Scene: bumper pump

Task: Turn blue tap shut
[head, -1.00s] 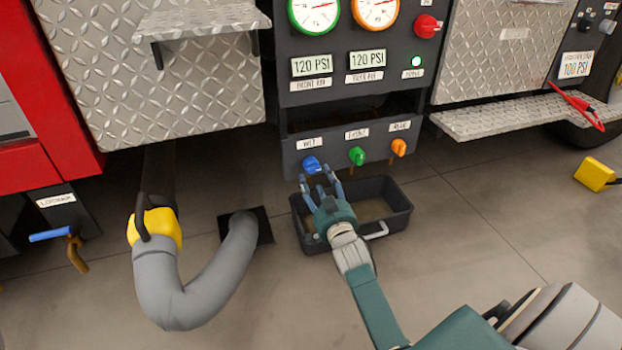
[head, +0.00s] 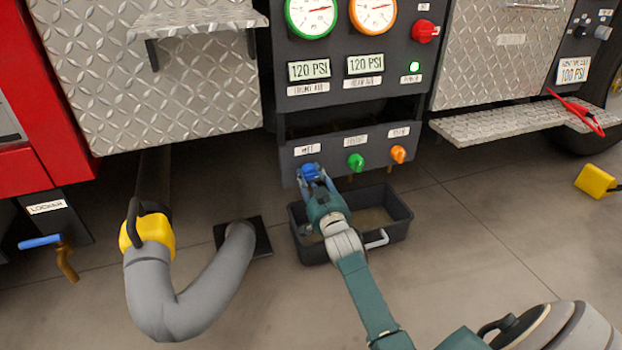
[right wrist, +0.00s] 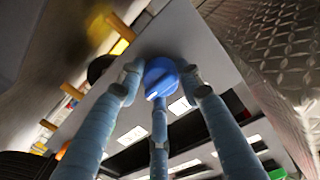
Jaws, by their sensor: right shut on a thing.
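The blue tap (head: 308,171) is a round knob on the dark panel under the gauges, below a label that seems to read WET. My right gripper (head: 314,178) is at the knob, with its fingers closed around it. In the right wrist view the blue tap (right wrist: 161,76) sits between the fingertips of my right gripper (right wrist: 160,90), with a pale mark on its face. Another blue-handled tap (head: 42,242) with a brass spout is at the far left, under a LOCKER label. My left gripper is not in view.
A green knob (head: 356,162) and an orange knob (head: 398,154) sit right of the blue tap. A dark drain tray (head: 398,208) lies below. A grey hose (head: 150,290) curves at left. A diamond-plate step (head: 490,128) juts out at right.

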